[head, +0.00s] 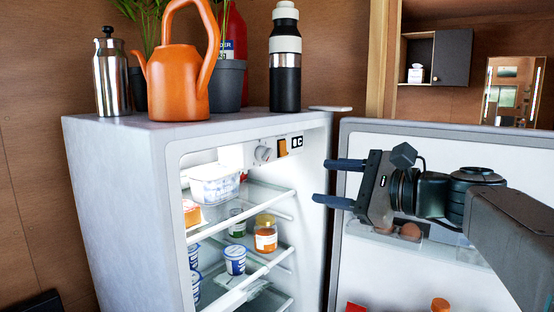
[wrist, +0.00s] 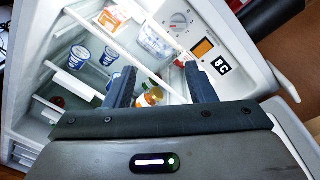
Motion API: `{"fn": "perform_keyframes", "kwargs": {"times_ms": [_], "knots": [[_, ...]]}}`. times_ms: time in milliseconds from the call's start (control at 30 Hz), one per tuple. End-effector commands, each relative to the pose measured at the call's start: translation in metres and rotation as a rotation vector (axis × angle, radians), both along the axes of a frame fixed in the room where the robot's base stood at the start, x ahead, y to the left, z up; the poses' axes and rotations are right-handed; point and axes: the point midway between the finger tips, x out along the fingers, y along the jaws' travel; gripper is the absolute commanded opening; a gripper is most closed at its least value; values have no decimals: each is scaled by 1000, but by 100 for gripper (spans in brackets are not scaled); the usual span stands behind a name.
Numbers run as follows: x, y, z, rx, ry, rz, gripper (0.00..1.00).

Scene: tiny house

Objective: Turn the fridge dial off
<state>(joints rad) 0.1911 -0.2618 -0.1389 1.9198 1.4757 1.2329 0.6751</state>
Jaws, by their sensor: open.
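The fridge (head: 110,190) stands with its door (head: 450,140) open to the right. The fridge dial (head: 262,154) is a pale round knob on the panel at the top inside, left of an orange square and a small display. In the wrist view the dial (wrist: 180,20) shows at the top, beyond my fingertips, with marks around it. My gripper (head: 330,181) is open and empty. It is in front of the fridge opening, to the right of the dial and lower, apart from it. In the wrist view its two fingers (wrist: 160,85) point toward the fridge interior.
On top stand an orange watering can (head: 178,85), a black bottle (head: 285,70) and a metal flask (head: 111,75). The open door is behind my arm.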

Motion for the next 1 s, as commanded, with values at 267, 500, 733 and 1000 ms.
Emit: {"fn": "perform_keyframes", "kwargs": {"times_ms": [267, 500, 733, 1000], "knots": [[12, 2, 26, 99, -16, -7, 50], [40, 39, 26, 98, -13, -7, 50], [69, 76, 26, 95, -14, -7, 50], [87, 99, 25, 95, -16, -9, 50]]}}
